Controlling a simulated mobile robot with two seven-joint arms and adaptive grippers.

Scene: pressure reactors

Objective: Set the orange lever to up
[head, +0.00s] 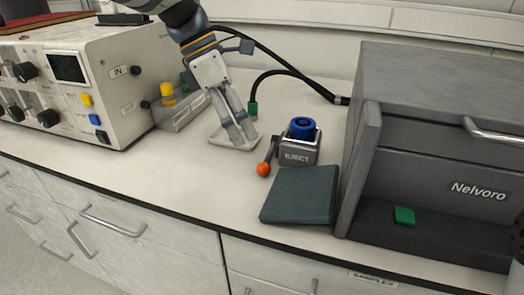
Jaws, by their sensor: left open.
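The orange lever (263,169) has a dark rod with an orange ball at its end. It is on the left side of a small grey box (298,156) marked EJECT, with a blue round knob (302,128) on top. The rod slants down toward the front, with the ball low near the counter. My left gripper (236,140) is left of the box and behind the ball, fingers pointing down. It is open and empty, apart from the lever.
A dark flat pad (300,195) lies in front of the box. A grey Nelvoro cabinet (440,140) with a green block (404,215) stands to the right. A white instrument (95,80) stands at the left. Black cables run behind. The counter front left of the lever is clear.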

